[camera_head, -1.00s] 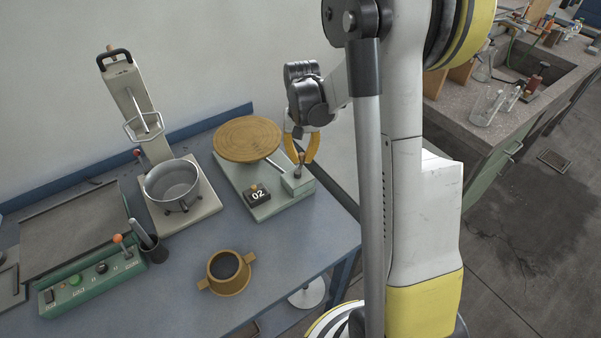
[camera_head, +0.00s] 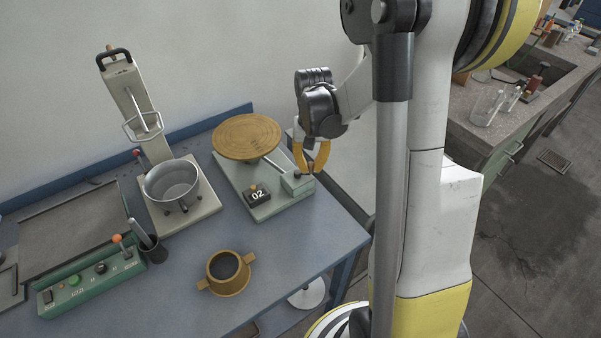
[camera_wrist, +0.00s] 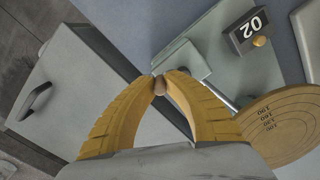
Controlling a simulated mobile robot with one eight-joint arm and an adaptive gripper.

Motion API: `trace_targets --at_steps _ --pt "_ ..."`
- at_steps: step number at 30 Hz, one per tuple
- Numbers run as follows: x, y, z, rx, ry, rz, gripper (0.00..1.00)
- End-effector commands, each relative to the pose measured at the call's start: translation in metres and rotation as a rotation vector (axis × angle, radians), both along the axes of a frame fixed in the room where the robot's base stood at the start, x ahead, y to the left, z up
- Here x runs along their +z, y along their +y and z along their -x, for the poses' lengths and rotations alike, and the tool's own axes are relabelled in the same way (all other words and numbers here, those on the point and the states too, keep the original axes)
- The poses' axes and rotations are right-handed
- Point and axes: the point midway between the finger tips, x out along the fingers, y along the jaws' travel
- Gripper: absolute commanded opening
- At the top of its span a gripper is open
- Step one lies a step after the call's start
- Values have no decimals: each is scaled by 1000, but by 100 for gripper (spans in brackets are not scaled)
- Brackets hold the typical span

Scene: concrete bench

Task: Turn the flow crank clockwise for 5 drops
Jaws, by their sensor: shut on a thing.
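The flow device has a pale green base (camera_head: 266,203), a round wooden disc (camera_head: 246,138) and a black counter (camera_head: 257,194) reading 02. A small housing (camera_head: 297,184) sits at the right end of its base. My gripper (camera_head: 312,169) with yellow fingers is at this housing. In the wrist view, my gripper (camera_wrist: 161,76) is shut on the round brown knob of the flow crank (camera_wrist: 160,86), between the fingertips. The counter (camera_wrist: 247,32) appears upside down at the upper right. The fingers hide most of the crank in the head view.
Left of the device stand a metal bowl (camera_head: 172,183) on a stand, a brown two-handled mould (camera_head: 228,272) and a dark cup (camera_head: 152,250) holding tools. A green control box (camera_head: 92,283) lies at the front left. The bench's right edge is close to the device.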

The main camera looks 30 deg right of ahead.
Motion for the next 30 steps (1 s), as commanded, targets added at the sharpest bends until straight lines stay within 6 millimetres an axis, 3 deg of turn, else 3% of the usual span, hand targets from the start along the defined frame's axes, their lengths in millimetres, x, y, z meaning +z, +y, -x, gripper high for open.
trace_targets --at_steps 21,30 --pt "0 30 16 1 0 -1 0" --pt "0 32 16 1 0 -1 0"
